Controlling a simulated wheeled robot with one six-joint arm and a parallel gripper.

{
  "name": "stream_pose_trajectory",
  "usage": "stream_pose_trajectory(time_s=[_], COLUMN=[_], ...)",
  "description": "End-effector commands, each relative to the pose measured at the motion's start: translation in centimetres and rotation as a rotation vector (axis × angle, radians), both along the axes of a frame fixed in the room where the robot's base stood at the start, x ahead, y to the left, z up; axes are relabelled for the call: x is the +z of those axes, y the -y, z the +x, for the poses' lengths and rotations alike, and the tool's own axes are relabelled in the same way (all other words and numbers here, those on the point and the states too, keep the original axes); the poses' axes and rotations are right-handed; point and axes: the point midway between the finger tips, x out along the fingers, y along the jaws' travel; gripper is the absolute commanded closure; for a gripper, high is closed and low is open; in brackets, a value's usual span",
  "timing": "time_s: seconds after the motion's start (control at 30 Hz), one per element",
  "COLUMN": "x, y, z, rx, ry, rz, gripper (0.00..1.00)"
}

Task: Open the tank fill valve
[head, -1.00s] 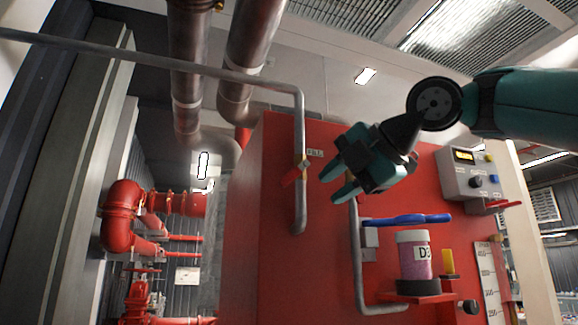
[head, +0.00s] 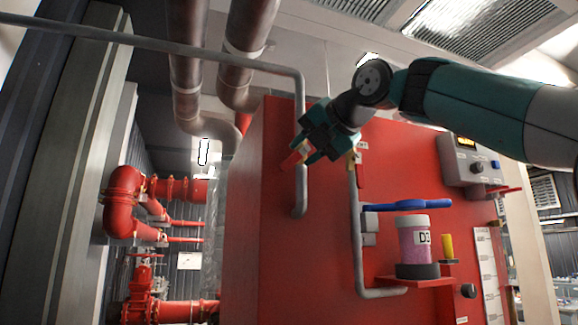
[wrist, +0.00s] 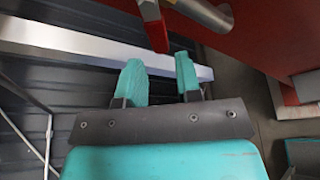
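The tank fill valve's red lever (head: 293,159) angles down and left from the grey pipe (head: 300,195) on the left part of the red tank (head: 262,240). My gripper (head: 304,156) is beside this lever, fingers pointing down and left, and hides the valve body. In the wrist view my gripper (wrist: 161,78) shows two teal fingers, apart and empty. The red lever (wrist: 156,30) hangs from the top, its tip just beyond the gap between the fingertips. I cannot tell whether a finger touches it.
A second pipe (head: 358,235) to the right has a brass valve (head: 354,159). A blue handle (head: 408,205), a pink jar (head: 413,245) on a red shelf and a control box (head: 470,165) are farther right. Red pipework (head: 122,200) stands at the left.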

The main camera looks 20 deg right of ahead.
Motion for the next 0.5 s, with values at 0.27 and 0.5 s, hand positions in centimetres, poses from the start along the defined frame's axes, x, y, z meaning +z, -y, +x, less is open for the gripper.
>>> stream_pose_trajectory(time_s=[0.27,0.5], x=[-0.9,-1.5], y=[-1.4,-1.7], z=[4.4,5.5], rx=[0.001,0.0], ry=[0.0,0.001], rz=[0.001,0.001], gripper=[0.68,0.68])
